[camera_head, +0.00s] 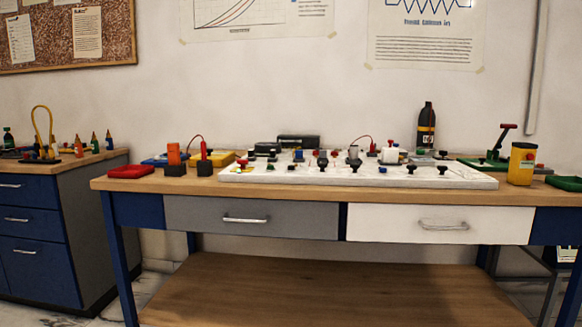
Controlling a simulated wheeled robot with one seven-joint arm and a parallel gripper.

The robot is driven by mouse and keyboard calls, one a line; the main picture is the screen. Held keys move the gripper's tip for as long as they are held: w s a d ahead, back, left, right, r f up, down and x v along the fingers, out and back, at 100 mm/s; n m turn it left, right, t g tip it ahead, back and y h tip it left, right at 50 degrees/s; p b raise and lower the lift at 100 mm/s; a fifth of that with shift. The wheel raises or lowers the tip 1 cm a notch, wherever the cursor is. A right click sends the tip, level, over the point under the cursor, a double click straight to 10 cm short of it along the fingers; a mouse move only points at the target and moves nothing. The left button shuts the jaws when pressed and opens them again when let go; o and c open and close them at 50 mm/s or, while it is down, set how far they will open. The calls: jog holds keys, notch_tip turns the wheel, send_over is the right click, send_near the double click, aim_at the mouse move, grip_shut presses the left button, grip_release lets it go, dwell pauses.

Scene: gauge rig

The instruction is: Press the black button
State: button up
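A long white panel (360,177) lies on the wooden workbench (330,195). Several small black knob-like parts stand on it, among them one at the front middle (411,168), one to its right (443,169) and one near the centre (322,159). They are too small to tell for certain which is the black button. Small blue, white and red parts also sit on the panel. My gripper is not in view.
Black blocks with orange and red tops (174,160), a red tray (131,171) and a dark bottle (426,128) share the bench. Grey (250,218) and white (440,224) drawers, with handles, are closed below.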

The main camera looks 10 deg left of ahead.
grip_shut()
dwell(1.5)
